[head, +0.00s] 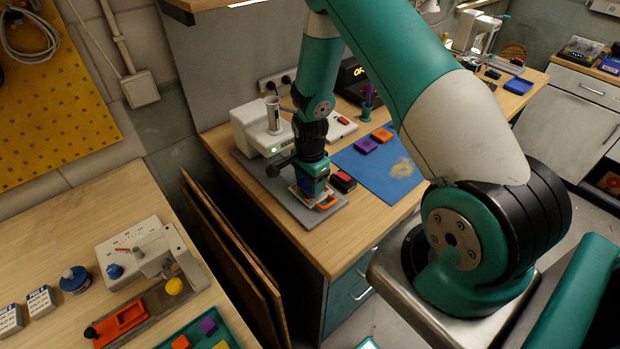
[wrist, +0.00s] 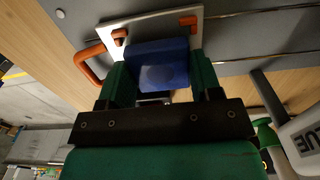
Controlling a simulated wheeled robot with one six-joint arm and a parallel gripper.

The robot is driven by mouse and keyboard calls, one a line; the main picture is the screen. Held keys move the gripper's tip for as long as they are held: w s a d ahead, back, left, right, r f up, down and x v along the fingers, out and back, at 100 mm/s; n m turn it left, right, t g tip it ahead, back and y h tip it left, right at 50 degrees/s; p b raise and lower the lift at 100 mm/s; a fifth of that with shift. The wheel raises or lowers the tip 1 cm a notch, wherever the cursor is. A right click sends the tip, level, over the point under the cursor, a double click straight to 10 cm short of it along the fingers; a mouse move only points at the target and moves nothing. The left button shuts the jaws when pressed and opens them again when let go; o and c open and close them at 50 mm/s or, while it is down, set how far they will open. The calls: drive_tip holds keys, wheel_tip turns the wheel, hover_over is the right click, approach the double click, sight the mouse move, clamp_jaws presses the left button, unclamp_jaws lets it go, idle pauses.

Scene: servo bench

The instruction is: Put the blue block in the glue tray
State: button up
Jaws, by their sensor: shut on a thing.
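The blue block (wrist: 157,66) is between the two green fingers of my gripper (wrist: 160,85) in the wrist view. The gripper is shut on it. A pale plate with orange handles, which looks like the glue tray (wrist: 135,27), lies just beyond the block. The block covers part of it, and I cannot tell whether they touch. In the head view my gripper (head: 314,190) points down at this tray (head: 328,202) at the front of the grey base. The block is hard to make out there.
A white machine (head: 258,127) stands behind the gripper, with a metal cylinder. A red-and-black item (head: 343,181) sits close right of the tray. A blue mat (head: 385,172) holds a purple block (head: 366,145) and an orange block (head: 382,134). Another bench stands at left.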

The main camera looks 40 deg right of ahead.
drive_tip(key=shift+f, duration=0.25)
drive_tip(key=shift+f, duration=0.2)
drive_tip(key=o, duration=1)
drive_tip(key=shift+r, duration=0.15)
